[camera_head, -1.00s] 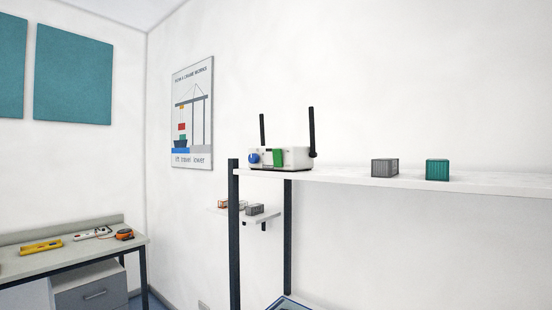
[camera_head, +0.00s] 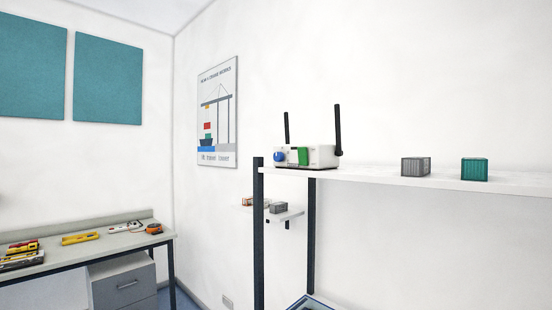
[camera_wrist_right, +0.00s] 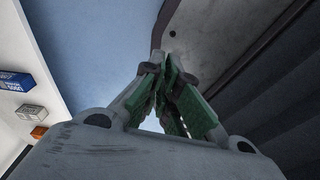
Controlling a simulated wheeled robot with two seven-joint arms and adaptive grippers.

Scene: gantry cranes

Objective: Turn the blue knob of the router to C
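The router (camera_head: 322,156) is a white box with two black upright antennas on the left end of a white shelf (camera_head: 375,174). Its round blue knob (camera_head: 279,156) is at the left of its front. A green part (camera_head: 303,156) sits right of the knob. The lettering around the knob is too small to read, so its setting cannot be told. My right gripper (camera_wrist_right: 168,65) shows in the right wrist view with its green-padded fingers together and nothing seen between them. Neither gripper shows in the head view, and my left gripper is in no view.
A grey container (camera_head: 416,166) and a green container (camera_head: 475,169) stand on the shelf right of the router. Dark shelf posts (camera_head: 258,235) stand below. A lower small shelf (camera_head: 291,214) holds small containers. A workbench (camera_head: 60,254) with tools is at the left. A crane poster (camera_head: 217,113) hangs behind.

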